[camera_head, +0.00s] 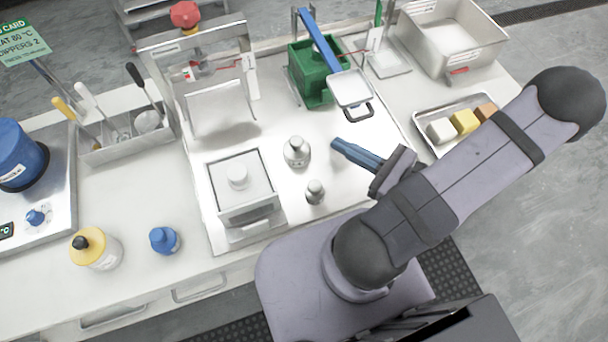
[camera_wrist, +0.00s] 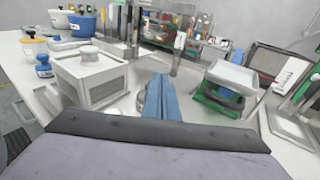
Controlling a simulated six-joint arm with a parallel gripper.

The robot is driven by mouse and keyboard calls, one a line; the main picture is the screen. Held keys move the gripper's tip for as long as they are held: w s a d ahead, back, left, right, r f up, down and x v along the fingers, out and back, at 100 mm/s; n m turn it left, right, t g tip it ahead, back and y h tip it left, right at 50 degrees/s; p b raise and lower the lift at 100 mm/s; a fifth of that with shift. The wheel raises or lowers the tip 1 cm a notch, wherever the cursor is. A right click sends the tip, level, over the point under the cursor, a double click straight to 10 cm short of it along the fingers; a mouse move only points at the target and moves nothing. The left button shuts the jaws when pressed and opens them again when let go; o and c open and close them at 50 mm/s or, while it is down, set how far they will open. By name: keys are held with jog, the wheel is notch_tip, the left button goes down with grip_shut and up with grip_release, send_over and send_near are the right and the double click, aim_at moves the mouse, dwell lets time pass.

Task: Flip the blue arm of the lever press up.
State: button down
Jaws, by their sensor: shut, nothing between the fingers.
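The lever press has a green body (camera_head: 312,72) and stands at the back of the white worktop. Its long blue arm (camera_head: 321,42) slants across the top of the body, with a pale square plate (camera_head: 350,88) near its front end. My gripper (camera_head: 336,146), with blue fingers, is shut and empty. It is in front of the press, apart from it, and also shows in the wrist view (camera_wrist: 158,84).
Two metal weights (camera_head: 297,152) (camera_head: 315,191) and a white box with a knob (camera_head: 243,190) stand left of my gripper. A tray of blocks (camera_head: 437,114) lies to the right, a metal bin (camera_head: 452,40) behind it. The worktop between gripper and press is mostly clear.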

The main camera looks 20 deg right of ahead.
jog(key=s+a+r+n+g+y, duration=0.1)
jog(key=s+a+n+g+y, duration=0.1)
jog(key=a+n+g, duration=0.3)
jog(key=s+a+r+n+g+y, duration=0.1)
jog(key=s+a+n+g+y, duration=0.1)
jog(key=a+n+g, duration=0.4)
jog(key=shift+s+a+r+n+g+p, duration=0.3)
jog(key=shift+s+a+n+p, duration=0.2)
jog(key=shift+n, duration=1)
